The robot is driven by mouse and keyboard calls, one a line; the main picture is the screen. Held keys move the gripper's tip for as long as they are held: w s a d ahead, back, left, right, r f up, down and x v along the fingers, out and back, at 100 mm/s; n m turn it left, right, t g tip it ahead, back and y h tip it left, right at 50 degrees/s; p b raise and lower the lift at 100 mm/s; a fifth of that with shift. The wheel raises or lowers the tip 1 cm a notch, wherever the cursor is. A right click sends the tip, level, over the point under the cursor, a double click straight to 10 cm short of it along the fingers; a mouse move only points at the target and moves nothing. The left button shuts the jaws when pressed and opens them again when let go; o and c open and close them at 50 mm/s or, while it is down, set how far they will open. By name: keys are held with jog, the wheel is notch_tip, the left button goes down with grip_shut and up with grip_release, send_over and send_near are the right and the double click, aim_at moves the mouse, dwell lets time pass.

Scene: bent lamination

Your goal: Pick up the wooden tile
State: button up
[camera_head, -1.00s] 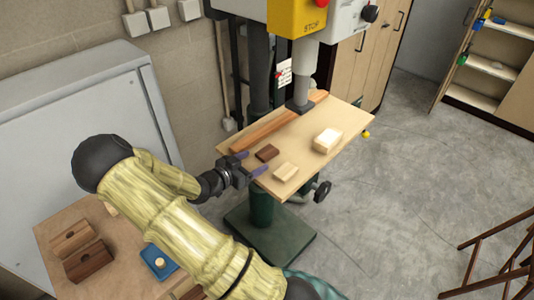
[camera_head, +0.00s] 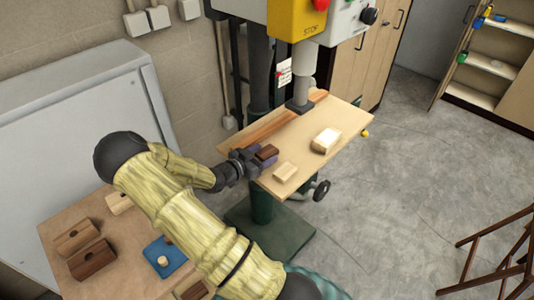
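A dark brown wooden tile (camera_head: 267,151) lies on the left part of the drill-press table (camera_head: 338,116). My gripper (camera_head: 260,156) is at this tile, with its purple-grey fingers close around the tile's near end. The fingers partly hide the tile, and I cannot tell whether they press on it. A pale wooden tile (camera_head: 285,172) lies apart, just to the right near the table's front edge. A thicker pale block (camera_head: 325,140) lies farther right on the same table.
A long brown wooden strip (camera_head: 275,124) lies along the table's back edge, by the drill-press column. A lower wooden bench (camera_head: 62,218) at the left holds brown blocks (camera_head: 92,260) and a blue tray (camera_head: 165,256). The table's right end is clear.

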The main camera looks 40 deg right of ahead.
aim_at(261, 155)
jog(key=c, duration=0.8)
notch_tip(261, 155, up, 10)
jog(key=b, duration=0.1)
jog(key=shift+w, duration=0.1)
dwell(0.6)
